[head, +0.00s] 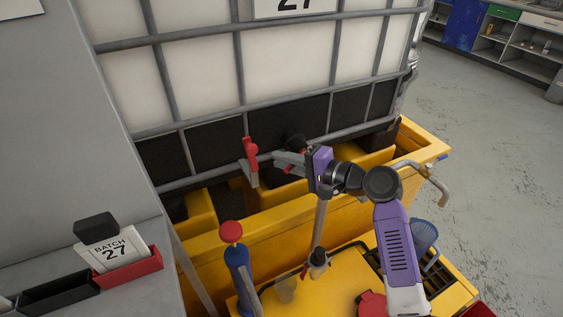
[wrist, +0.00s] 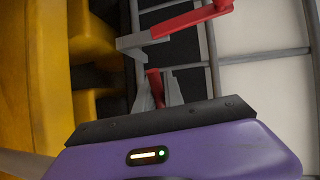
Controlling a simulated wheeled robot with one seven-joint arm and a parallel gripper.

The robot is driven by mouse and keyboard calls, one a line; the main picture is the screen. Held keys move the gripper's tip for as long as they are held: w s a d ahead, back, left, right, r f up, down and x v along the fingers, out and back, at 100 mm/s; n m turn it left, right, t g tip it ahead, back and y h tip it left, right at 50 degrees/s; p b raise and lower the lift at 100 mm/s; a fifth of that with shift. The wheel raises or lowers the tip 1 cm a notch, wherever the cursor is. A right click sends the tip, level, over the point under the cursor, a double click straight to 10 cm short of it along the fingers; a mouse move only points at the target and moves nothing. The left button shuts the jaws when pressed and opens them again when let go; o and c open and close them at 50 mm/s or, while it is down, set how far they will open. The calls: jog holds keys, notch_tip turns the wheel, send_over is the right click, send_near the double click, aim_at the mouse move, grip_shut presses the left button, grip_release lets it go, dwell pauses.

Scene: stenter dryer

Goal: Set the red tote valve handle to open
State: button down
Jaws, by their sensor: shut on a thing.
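A red valve handle (wrist: 155,84) shows between the two grey fingertips of my gripper (wrist: 158,95) in the wrist view. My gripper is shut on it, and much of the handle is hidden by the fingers. In the head view my gripper (head: 286,160) reaches left toward the lower front of the caged white tote (head: 285,60), beside a dark round fitting (head: 295,141). Just left of the fingers stands a second red lever (head: 250,150) with a grey lower part; it also shows at the top of the wrist view (wrist: 195,18). My fingers look apart from it.
The tote stands in a yellow bund (head: 215,243) whose rim runs below my arm. A grey cabinet (head: 60,110) with a red tray (head: 130,275) is at left. Grey floor is clear at right.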

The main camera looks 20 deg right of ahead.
jog(key=shift+d, duration=0.1)
dwell(0.3)
jog(key=c, duration=1.4)
grip_release()
jog(key=shift+c, duration=0.2)
jog(key=shift+s, duration=0.1)
jog(key=v, duration=0.7)
jog(key=shift+s+d, duration=0.2)
jog(key=shift+s, duration=0.05)
jog(key=shift+c, duration=0.2)
